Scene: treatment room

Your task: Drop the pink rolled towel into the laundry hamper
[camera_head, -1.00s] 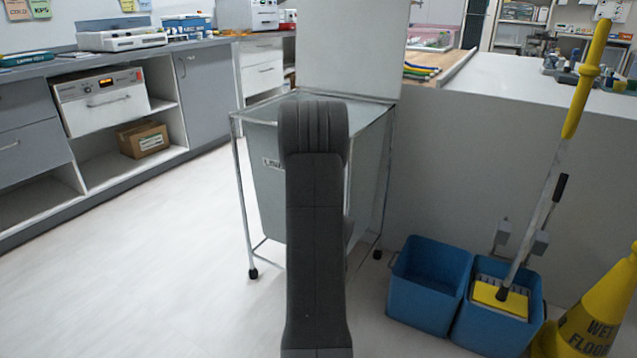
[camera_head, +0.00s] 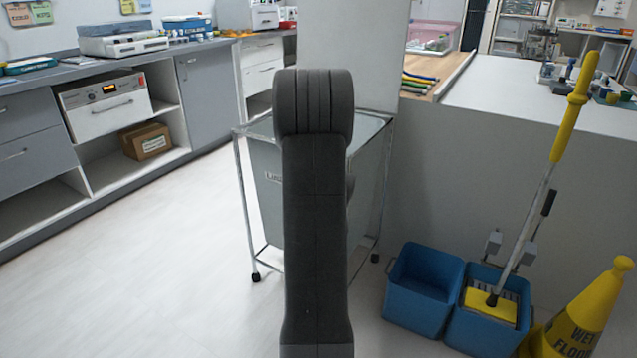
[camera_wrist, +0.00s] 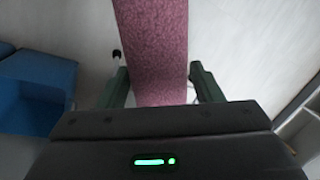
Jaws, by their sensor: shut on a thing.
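The pink rolled towel (camera_wrist: 155,50) is between the fingers of my gripper (camera_wrist: 160,88) in the wrist view, and the gripper is shut on it. The towel reaches up past the top edge of that view. In the head view my own arm hides the gripper and the towel. The laundry hamper (camera_head: 266,200), a grey bag in a metal frame on casters, stands behind my arm in the head view. My arm covers the middle of the hamper and part of its label. I cannot tell the gripper's height over the hamper.
Blue mop buckets (camera_head: 424,292) with a yellow-handled mop (camera_head: 568,115) stand right of the hamper. A yellow wet floor cone (camera_head: 590,312) is at the far right. A grey partition (camera_head: 470,180) is behind them. Open floor (camera_head: 150,270) lies to the left, before the cabinets (camera_head: 208,95).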

